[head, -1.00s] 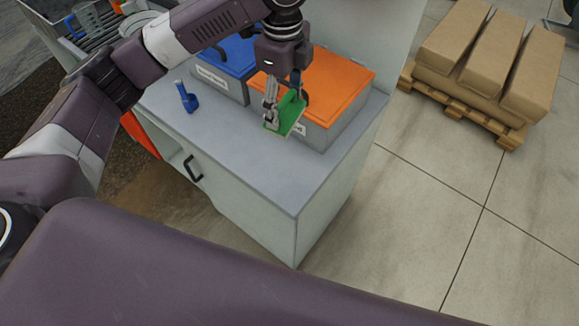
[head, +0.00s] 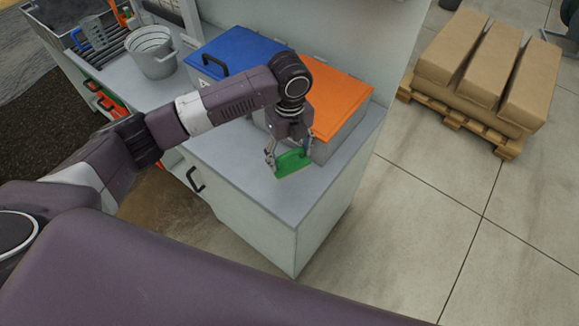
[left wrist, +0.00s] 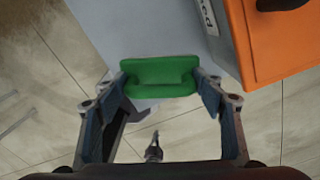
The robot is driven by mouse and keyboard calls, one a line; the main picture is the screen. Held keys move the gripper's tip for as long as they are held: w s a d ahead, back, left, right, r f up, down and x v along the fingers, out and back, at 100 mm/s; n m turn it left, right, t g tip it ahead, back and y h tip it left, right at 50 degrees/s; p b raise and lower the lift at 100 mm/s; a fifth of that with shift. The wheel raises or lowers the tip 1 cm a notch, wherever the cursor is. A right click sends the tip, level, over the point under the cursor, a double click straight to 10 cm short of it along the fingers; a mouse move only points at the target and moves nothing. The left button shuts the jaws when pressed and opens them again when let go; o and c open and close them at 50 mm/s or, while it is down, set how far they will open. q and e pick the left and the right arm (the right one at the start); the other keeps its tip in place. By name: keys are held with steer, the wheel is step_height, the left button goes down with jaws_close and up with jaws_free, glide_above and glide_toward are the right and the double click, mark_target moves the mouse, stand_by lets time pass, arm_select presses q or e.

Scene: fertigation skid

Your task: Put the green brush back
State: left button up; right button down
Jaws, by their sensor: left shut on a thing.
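The green brush (head: 293,164) is held between the fingers of my left gripper (head: 288,156), over the front part of the grey cabinet top, in front of the orange-lidded bin. It is upright, handle up, close to the top; I cannot tell if it touches it. The left wrist view shows the green brush (left wrist: 160,66) gripped at both ends by the fingers of my left gripper (left wrist: 161,84).
The orange-lidded bin (head: 335,92) and blue-lidded bin (head: 238,47) stand at the back of the grey cabinet (head: 235,190). A grey bucket (head: 152,55) stands further left. A pallet with brown sacks (head: 480,60) is on the floor at right. The cabinet top's front corner is clear.

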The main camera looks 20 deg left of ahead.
arm_select(q)
step_height(320, 180, down, 2)
steer(key=shift+f, duration=0.2)
step_height(320, 180, down, 4)
steer(key=shift+f+p, duration=0.1)
steer(key=shift+p, duration=0.35)
steer(key=shift+f, duration=0.3)
steer(key=o, duration=1.1)
steer(key=shift+f, duration=0.15)
